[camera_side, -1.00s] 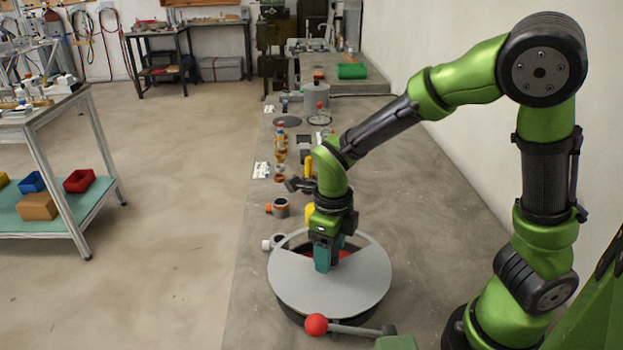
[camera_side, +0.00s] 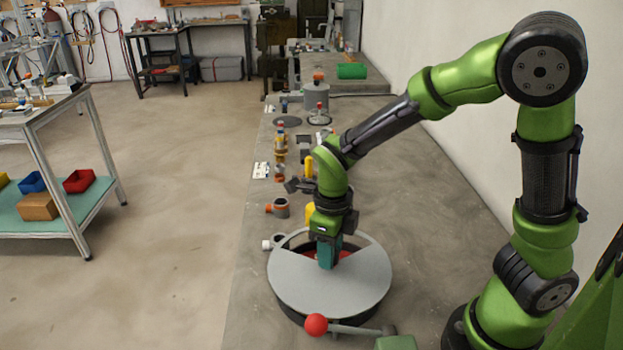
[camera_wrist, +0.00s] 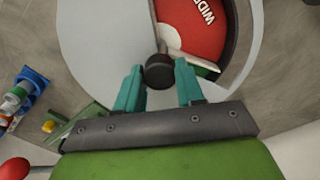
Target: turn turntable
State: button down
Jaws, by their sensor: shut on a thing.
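The turntable (camera_side: 335,288) is a round grey disc with a cutout, standing on the bench in front of my arm. In the wrist view its grey top (camera_wrist: 100,45) shows, and through the cutout a red surface (camera_wrist: 195,25) with white lettering, partly cut off. A black round knob (camera_wrist: 159,72) on a dark stem sits between my teal fingers. My gripper (camera_wrist: 160,84) is shut on this knob. In the side view my gripper (camera_side: 328,262) is low over the disc at the cutout, and it hides the knob there.
A lever with a red ball (camera_side: 316,324) stands close to the disc's front edge. Pipe fittings (camera_side: 278,208) and other small parts line the bench behind it. Bare bench (camera_side: 420,215) lies to the right. A cart with bins (camera_side: 40,206) stands apart at left.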

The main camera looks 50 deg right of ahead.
jog(key=n, duration=1.1)
jog(key=shift+n, duration=0.4)
jog(key=n, duration=0.5)
jog(key=shift+r, duration=0.1)
jog(key=n, duration=0.6)
jog(key=shift+n, duration=0.4)
jog(key=n, duration=1.1)
jog(key=shift+n, duration=0.4)
jog(key=n, duration=1.1)
jog(key=shift+n, duration=0.4)
